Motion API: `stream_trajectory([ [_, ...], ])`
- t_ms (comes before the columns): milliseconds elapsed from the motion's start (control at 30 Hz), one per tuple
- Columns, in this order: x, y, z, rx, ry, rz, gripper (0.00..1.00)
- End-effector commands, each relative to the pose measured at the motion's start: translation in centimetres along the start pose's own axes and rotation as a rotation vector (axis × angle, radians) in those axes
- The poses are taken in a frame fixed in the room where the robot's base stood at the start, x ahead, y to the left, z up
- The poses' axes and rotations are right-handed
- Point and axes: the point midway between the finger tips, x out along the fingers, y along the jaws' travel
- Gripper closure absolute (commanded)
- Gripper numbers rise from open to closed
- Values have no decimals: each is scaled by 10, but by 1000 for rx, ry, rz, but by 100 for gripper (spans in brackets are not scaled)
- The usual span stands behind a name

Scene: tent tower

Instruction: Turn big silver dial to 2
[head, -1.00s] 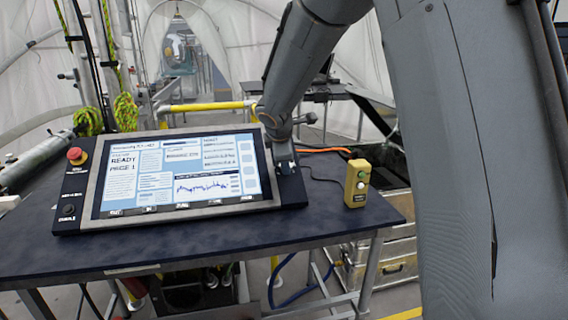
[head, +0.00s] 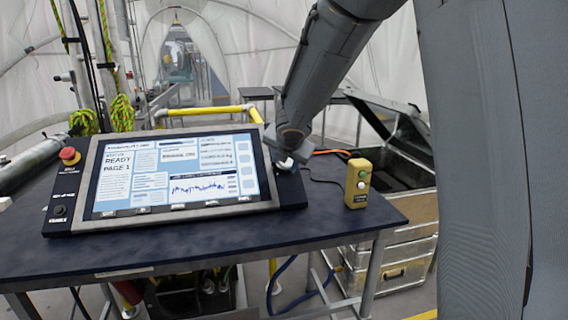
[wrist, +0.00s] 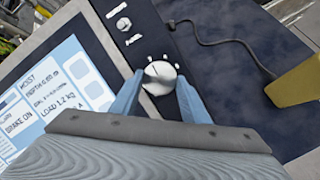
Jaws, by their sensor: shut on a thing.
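The big silver dial (wrist: 160,77) is a round knob on the dark right-hand strip of the console, seen in the wrist view. Small white marks sit around it, too small to read. My gripper (wrist: 156,90) has one finger on each side of the dial and is shut on it. In the head view my gripper (head: 290,148) is at the right edge of the console (head: 293,192) and hides the dial.
The console screen (head: 178,172) shows READY, PAGE 1. A red stop button (head: 69,155) and a small black knob (head: 59,210) are on its left strip. A yellow button box (head: 357,184) stands right of the console on the table (head: 240,238), with a cable behind it.

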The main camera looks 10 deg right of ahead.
Motion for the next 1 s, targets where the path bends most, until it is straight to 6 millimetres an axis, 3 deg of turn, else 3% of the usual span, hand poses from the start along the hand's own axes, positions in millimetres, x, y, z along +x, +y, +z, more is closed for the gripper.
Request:
stream_trajectory([
  [500, 0, -3, 2, -445, 22, 99, 81],
  [1000, 0, -4, 4, -750, 34, 166, 81],
])
